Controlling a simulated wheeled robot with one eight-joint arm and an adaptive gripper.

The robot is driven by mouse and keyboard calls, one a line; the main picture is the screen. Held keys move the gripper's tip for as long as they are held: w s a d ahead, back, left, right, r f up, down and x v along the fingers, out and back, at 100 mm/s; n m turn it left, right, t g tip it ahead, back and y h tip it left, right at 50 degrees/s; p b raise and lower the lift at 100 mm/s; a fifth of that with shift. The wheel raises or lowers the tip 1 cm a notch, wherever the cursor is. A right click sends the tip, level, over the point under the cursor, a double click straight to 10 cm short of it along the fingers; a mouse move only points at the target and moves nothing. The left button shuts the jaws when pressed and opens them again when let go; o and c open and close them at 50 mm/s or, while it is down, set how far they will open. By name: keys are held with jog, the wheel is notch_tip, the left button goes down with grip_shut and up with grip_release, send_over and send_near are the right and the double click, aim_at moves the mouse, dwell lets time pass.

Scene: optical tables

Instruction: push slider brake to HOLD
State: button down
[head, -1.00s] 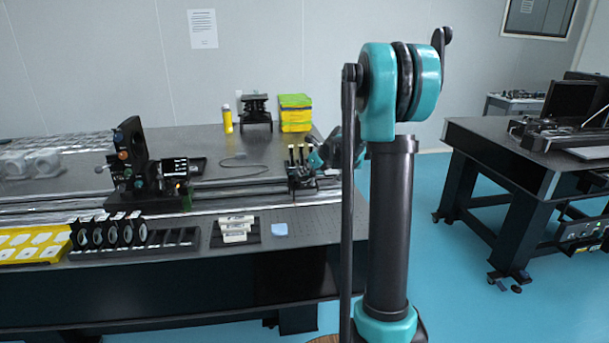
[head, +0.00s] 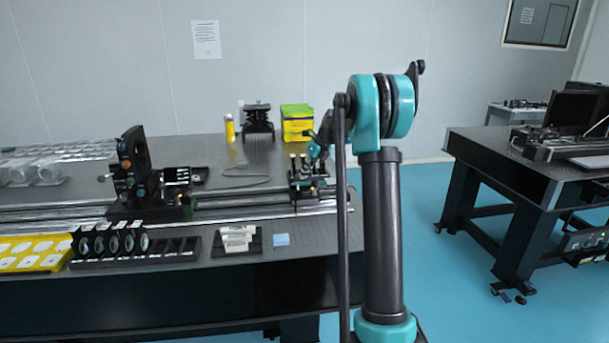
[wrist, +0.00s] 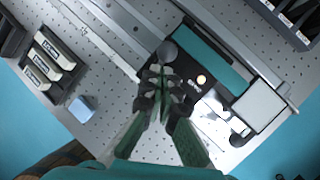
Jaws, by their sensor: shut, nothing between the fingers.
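A dark slider carriage (head: 307,186) sits on the long rail at the right end of the left optical table. A grey round knob (wrist: 168,52) shows just beyond my fingertips. My gripper (wrist: 160,74) is shut and empty, its fingers over the carriage beside the lettering. I cannot tell whether it touches anything. The brake's own shape and setting are not clear; the fingers hide part of the carriage. In the head view my arm partly covers this area.
A teal bar (wrist: 214,58) and a white plate (wrist: 258,105) lie close right of my fingers. A holder with pale boxes (head: 238,240) and a blue pad (head: 281,239) stand near the table's front edge. An optics mount (head: 135,175) stands farther left on the rail.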

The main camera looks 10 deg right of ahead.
jog(key=shift+r, duration=0.15)
jog(key=shift+r, duration=0.65)
jog(key=shift+d, duration=0.1)
jog(key=w+d+v, duration=0.1)
jog(key=v, duration=1.2)
jog(key=shift+w, duration=0.25)
